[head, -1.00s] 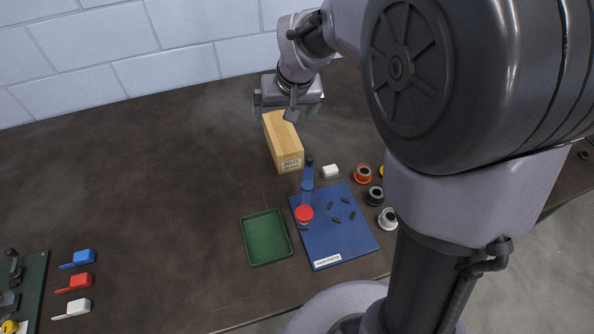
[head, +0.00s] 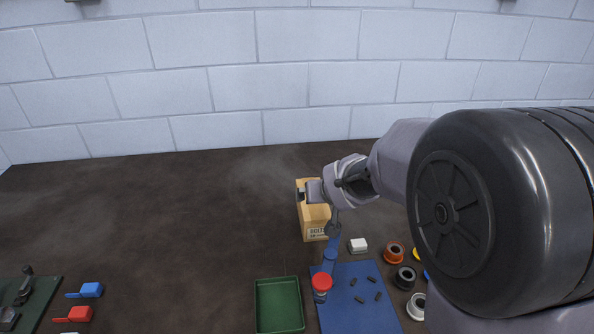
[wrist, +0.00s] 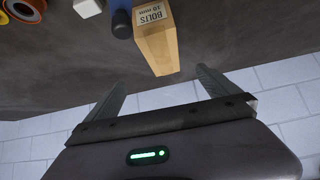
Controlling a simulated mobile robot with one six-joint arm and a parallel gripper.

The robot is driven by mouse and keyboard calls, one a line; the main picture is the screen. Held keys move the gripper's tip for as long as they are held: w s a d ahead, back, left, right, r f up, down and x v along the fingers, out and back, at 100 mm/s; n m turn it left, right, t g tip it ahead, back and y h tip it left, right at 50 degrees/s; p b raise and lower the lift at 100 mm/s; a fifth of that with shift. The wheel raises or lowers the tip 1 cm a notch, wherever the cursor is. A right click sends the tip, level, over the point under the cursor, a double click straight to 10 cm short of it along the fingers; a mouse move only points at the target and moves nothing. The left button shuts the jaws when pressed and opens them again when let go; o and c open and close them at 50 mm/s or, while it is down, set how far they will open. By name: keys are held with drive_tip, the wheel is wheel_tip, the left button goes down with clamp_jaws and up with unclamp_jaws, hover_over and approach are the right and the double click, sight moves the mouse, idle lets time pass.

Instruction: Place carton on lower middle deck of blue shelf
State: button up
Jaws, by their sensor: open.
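The carton (head: 314,222) is a light brown box with a label reading BOLTS, standing on the dark table. In the wrist view the carton (wrist: 158,48) shows with its near end roughly between the fingertips in the picture, with gaps to both sides. My gripper (head: 318,207) is at the carton's top and partly hides it in the head view. In the wrist view my gripper (wrist: 160,82) is open, its two fingers spread wide and holding nothing. I cannot tell how far the fingers are from the carton's sides. No blue shelf shows.
A blue bottle-like item (head: 331,250) stands close in front of the carton. The table's left middle is clear; a block wall stands behind.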

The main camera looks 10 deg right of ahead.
sight(312, 208)
drive_tip(key=x, duration=0.6)
drive_tip(key=b+x, duration=0.1)
drive_tip(key=x, duration=0.6)
drive_tip(key=b+x, duration=0.1)
drive_tip(key=x, duration=0.6)
drive_tip(key=shift+w+a+r, duration=0.2)
drive_tip(key=shift+a+r, duration=0.1)
drive_tip(key=shift+a, duration=0.05)
drive_tip(key=shift+c, duration=0.4)
drive_tip(key=c, duration=1.8)
drive_tip(key=shift+r, duration=0.15)
drive_tip(key=shift+c, duration=0.7)
